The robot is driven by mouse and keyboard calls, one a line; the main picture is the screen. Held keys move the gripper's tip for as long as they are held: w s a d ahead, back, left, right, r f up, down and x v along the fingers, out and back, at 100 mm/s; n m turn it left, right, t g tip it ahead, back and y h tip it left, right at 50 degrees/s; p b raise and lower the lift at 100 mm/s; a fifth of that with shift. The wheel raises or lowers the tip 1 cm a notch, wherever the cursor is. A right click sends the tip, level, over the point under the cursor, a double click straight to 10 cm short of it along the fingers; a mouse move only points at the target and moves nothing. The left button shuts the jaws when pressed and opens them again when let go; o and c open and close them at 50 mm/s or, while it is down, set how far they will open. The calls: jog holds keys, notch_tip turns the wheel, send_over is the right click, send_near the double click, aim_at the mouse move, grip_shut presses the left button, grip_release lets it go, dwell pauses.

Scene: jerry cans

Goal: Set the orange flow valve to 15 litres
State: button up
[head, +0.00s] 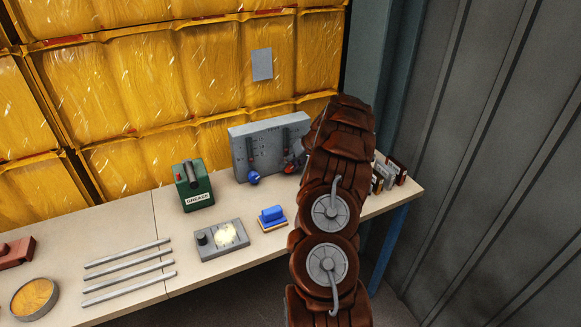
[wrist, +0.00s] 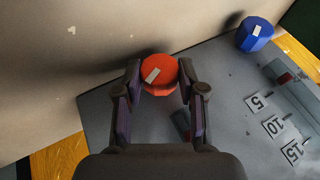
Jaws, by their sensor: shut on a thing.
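The orange valve knob (wrist: 160,73) has a pale strip on its top. My gripper (wrist: 160,80) is shut on it, one finger on each side, in the wrist view. In the head view a bit of the orange-red valve (head: 290,167) shows beside my arm, which hides my gripper. The grey valve panel (head: 240,152) stands upright at the back of the bench. Its labels 5, 10 and 15 (wrist: 275,126) show between the two valves in the wrist view; 5 is nearest the knobs' end. My gripper covers most of the orange valve's slot, so its setting is unclear.
A blue valve knob (wrist: 254,34) sits beside the orange one on the panel. A green device (head: 191,187), a grey box with a lit face (head: 221,240) and a blue block (head: 271,215) stand in front. Metal rods (head: 128,272) lie at left. Small upright items (head: 390,174) stand right of my arm.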

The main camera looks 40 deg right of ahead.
jog(key=shift+d+f+t+y+b, duration=0.25)
jog(key=shift+y+b, duration=0.45)
jog(key=shift+b, duration=0.85)
jog(key=shift+a+m, duration=0.15)
jog(key=shift+m, duration=0.15)
jog(key=shift+t+y+b, duration=0.25)
jog(key=shift+y+b, duration=0.15)
jog(key=shift+b, duration=0.2)
jog(key=shift+r, duration=0.2)
jog(key=o, duration=1.1)
jog(key=shift+o, duration=0.2)
jog(key=shift+p, duration=0.35)
